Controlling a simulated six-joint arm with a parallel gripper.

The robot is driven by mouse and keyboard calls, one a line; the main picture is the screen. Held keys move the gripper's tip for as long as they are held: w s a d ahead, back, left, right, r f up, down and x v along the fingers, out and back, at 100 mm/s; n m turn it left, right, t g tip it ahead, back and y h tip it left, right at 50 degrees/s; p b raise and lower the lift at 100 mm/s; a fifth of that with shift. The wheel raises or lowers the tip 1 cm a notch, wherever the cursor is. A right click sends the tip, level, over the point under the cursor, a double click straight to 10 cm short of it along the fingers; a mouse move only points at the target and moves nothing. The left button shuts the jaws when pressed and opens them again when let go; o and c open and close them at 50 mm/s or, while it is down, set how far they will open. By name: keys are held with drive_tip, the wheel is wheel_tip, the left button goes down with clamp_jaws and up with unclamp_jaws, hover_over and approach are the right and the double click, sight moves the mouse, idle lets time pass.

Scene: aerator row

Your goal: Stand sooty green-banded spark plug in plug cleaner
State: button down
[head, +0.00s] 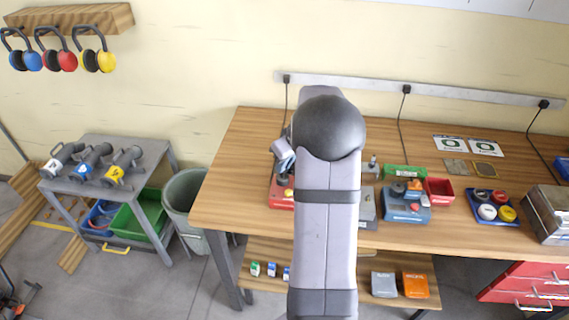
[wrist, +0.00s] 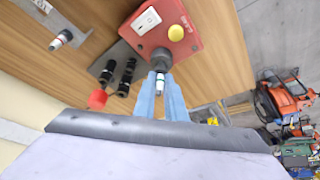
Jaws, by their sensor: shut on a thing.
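In the wrist view my gripper (wrist: 160,92) is shut on a small pale spark plug (wrist: 160,80). The plug cleaner is a red box (wrist: 182,50) with a white switch, a yellow button and a dark round port (wrist: 161,60). The plug's far end lines up with the port and looks at or very near it; I cannot tell whether it is inside. In the head view the red box (head: 281,194) is partly hidden behind my arm, and the fingertips do not show clearly.
Another plug (wrist: 62,38) stands on a grey plate at upper left in the wrist view. Two black sockets (wrist: 117,76) and a red round thing (wrist: 97,99) are near the gripper. The workbench (head: 240,150) is clear left of the red box.

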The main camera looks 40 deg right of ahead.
drive_tip(key=shift+f+b, duration=0.7)
drive_tip(key=shift+f, duration=0.15)
drive_tip(key=c, duration=1.7)
unclamp_jaws()
drive_tip(key=shift+c, duration=0.2)
wheel_tip(320, 180, up, 7)
drive_tip(key=p, duration=0.4)
drive_tip(key=shift+p, duration=0.3)
